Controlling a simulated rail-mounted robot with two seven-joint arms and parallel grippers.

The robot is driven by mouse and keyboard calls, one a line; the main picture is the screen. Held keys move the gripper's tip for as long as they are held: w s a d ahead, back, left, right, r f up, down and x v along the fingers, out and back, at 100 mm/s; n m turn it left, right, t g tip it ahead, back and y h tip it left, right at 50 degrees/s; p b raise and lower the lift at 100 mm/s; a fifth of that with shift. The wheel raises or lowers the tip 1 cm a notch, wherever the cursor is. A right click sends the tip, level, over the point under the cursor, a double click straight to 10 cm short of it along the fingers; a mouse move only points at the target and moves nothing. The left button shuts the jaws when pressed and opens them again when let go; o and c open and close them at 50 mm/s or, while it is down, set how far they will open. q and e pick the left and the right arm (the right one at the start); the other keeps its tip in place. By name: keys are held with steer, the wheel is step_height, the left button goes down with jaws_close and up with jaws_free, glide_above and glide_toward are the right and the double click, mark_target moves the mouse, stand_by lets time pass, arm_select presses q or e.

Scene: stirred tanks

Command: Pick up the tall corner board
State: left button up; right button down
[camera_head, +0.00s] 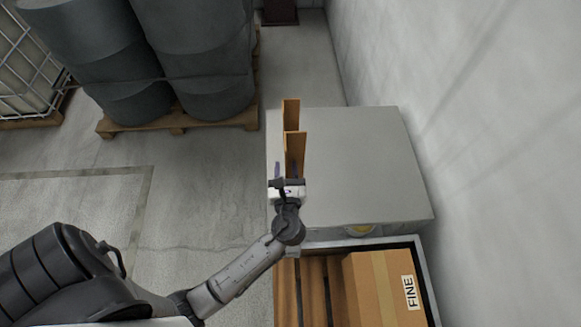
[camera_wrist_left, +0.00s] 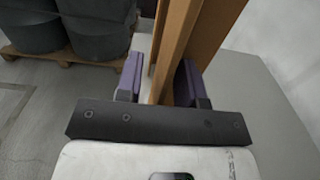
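Brown corner board pieces stand upright on a grey cabinet. In the head view a nearer brown panel (camera_head: 296,150) stands in front of a farther one (camera_head: 291,113); I cannot tell which is the tall one. My left gripper (camera_head: 289,172) is at the near panel. In the left wrist view, the brown board (camera_wrist_left: 178,50) rises between the two purple fingers of my left gripper (camera_wrist_left: 157,82). A gap shows between the left finger and the board; the right finger is partly behind the board. The board's foot is hidden. My right gripper is not in view.
The grey cabinet (camera_head: 365,160) has a clear top right of the boards. A cardboard box (camera_head: 372,288) marked FINE lies in a tray at the near right. Dark drums (camera_head: 205,60) stand on a pallet at the back left. A wall (camera_head: 470,130) bounds the right.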

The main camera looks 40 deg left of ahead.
arm_select(q)
steer(key=shift+w+a, duration=0.1)
steer(key=shift+c, duration=0.3)
jaws_close()
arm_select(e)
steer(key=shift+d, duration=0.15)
